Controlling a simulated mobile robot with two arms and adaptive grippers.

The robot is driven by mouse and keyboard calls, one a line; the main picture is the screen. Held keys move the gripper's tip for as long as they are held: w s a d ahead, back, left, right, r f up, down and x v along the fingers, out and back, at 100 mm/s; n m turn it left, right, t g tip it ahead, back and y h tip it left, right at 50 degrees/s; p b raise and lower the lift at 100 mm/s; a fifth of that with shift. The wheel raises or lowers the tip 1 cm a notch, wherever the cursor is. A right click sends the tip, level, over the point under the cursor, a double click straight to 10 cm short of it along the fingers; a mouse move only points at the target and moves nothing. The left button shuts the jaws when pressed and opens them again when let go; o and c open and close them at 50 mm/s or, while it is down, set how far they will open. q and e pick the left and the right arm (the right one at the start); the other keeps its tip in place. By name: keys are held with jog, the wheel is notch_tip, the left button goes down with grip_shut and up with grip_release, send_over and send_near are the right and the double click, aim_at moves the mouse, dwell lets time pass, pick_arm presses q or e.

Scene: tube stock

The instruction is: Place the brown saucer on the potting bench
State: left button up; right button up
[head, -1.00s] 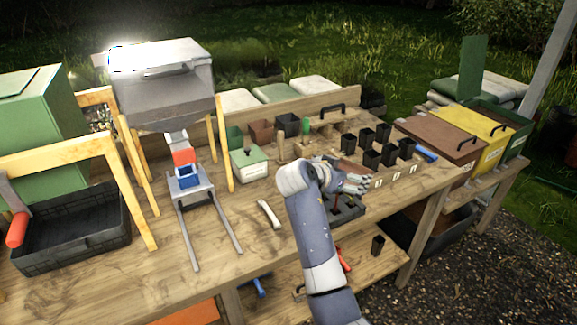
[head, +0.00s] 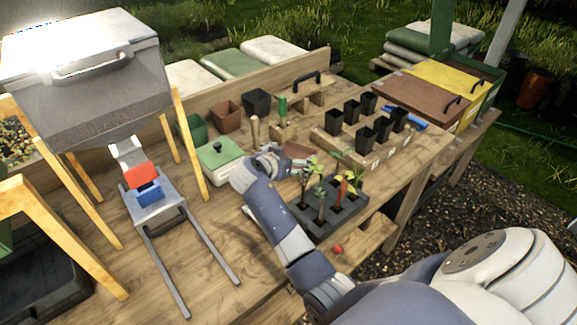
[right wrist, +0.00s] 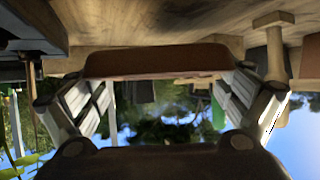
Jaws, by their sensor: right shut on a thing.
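My right gripper (head: 283,161) is low over the potting bench (head: 215,235), between the green-lidded box and the seedling tray. It is shut on the brown saucer (head: 297,150), which shows only in part behind the fingers. In the right wrist view the saucer (right wrist: 155,61) spans the space between the two fingers as a dark brown rim. The bench surface shows close to it there, at the top of that picture. I cannot tell whether the saucer touches the bench. My left gripper is in neither view.
A box with a green lid (head: 219,158) stands left of the gripper. A dark seedling tray (head: 322,222) with several plants is just in front. Black pots (head: 352,110) stand at the back right. A metal-framed device (head: 160,205) is at left; bare wood lies between.

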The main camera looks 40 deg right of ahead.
jog(key=f, duration=0.4)
jog(key=shift+w+f+p, duration=0.2)
jog(key=shift+f+p, duration=0.15)
jog(key=shift+f, duration=0.2)
jog(key=o, duration=0.6)
jog(key=shift+r, duration=0.1)
